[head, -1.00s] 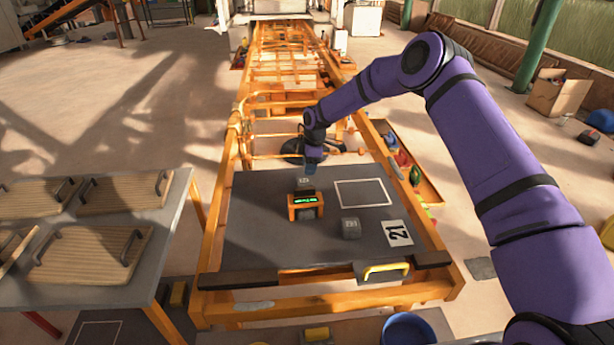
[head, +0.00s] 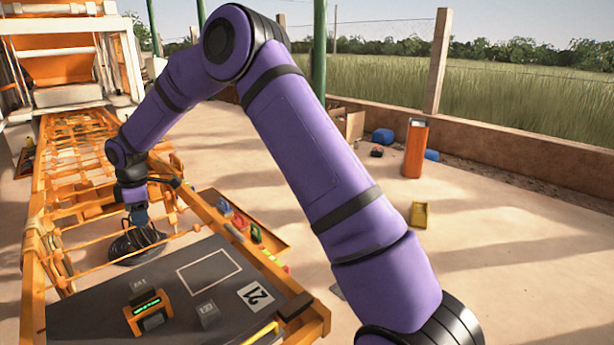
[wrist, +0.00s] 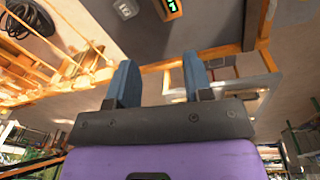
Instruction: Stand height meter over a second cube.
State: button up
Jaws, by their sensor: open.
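The height meter (head: 147,309), an orange frame with a lit green display, stands on the dark table top. A grey shape shows under its front; I cannot tell for sure that it is a cube. One grey cube (head: 139,286) stands just behind the meter, and another grey cube (head: 208,313) stands to its right. My gripper (head: 138,214) is beyond the table's far edge, apart from all of them. In the wrist view its two blue fingers (wrist: 160,80) are spread with nothing between them. The meter (wrist: 173,8) and a cube (wrist: 124,7) show at the top there.
A white outlined square (head: 209,270) on the table top is empty. A white card marked 21 (head: 255,295) lies at the right. An orange side tray (head: 240,222) with coloured items runs along the right side. Orange frame rails (head: 80,190) extend beyond the table.

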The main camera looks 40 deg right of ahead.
jog(key=s+d+r+m+t+h, duration=0.1)
jog(key=s+d+r+m, duration=0.35)
jog(key=s+r, duration=0.65)
jog(key=s+d+r+m+t, duration=0.1)
jog(key=s+d+r+m, duration=0.3)
jog(key=s+r, duration=0.6)
jog(key=s+d+m+t, duration=0.1)
jog(key=s+d+m, duration=0.2)
jog(key=s, duration=1)
jog(key=s+d+m+t, duration=0.1)
jog(key=s+d+m, duration=0.3)
jog(key=s, duration=0.9)
jog(key=shift+s+d+r+y, duration=0.2)
jog(key=shift+s+r+y, duration=0.1)
jog(key=shift+s+r, duration=0.15)
